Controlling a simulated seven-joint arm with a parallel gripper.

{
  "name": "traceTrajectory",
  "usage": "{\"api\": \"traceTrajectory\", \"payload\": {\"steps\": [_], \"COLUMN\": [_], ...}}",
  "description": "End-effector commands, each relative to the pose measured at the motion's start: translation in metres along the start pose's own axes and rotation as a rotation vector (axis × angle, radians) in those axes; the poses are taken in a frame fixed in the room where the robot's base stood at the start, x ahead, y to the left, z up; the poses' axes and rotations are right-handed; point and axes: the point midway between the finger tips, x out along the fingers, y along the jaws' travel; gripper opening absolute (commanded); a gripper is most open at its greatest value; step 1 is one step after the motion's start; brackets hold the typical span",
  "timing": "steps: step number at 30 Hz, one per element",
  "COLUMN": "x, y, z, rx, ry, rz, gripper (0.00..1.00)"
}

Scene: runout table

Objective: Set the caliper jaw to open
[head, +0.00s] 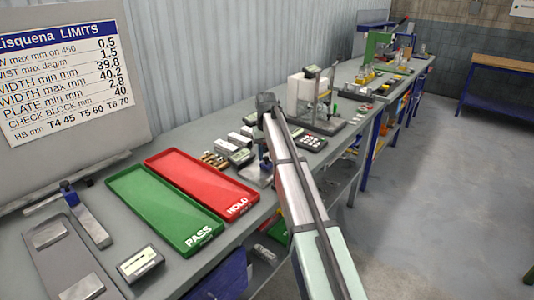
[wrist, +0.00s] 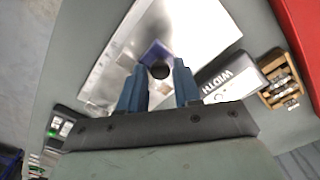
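A bright silver plate fixture (wrist: 205,30) lies under my gripper in the wrist view, with a blue-purple block (wrist: 153,50) and a round black knob (wrist: 160,70) on it. I take this to be the caliper with its jaw. A grey block marked WIDTH (wrist: 229,76) is beside it. My gripper (wrist: 158,66) is open, its two blue fingers spread on either side of the knob. Whether they touch it I cannot tell. In the head view my gripper (head: 265,160) points down over the silver plate (head: 256,178); the jaw is hidden there.
A red HOLD tray (head: 200,178) and a green PASS tray (head: 160,208) lie left of the fixture. A wooden rack of small pieces (wrist: 282,82) stands beside the WIDTH block. Small instruments and a stand (head: 310,95) are further back.

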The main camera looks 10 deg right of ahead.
Motion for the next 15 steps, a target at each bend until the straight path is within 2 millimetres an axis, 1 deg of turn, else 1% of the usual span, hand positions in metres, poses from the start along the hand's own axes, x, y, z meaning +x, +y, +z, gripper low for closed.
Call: {"api": "traceTrajectory", "payload": {"steps": [1, 5, 11, 15], "x": [0.0000, 0.0002, 0.0003, -0.0038], "y": [0.0001, 0.0002, 0.0002, 0.0002], "z": [-0.0001, -0.0001, -0.0001, -0.0004], "rx": [0.000, 0.000, 0.000, 0.000], "ry": [0.000, 0.000, 0.000, 0.000], "rz": [0.000, 0.000, 0.000, 0.000], "gripper": [0.38, 0.50, 0.50, 0.50]}}
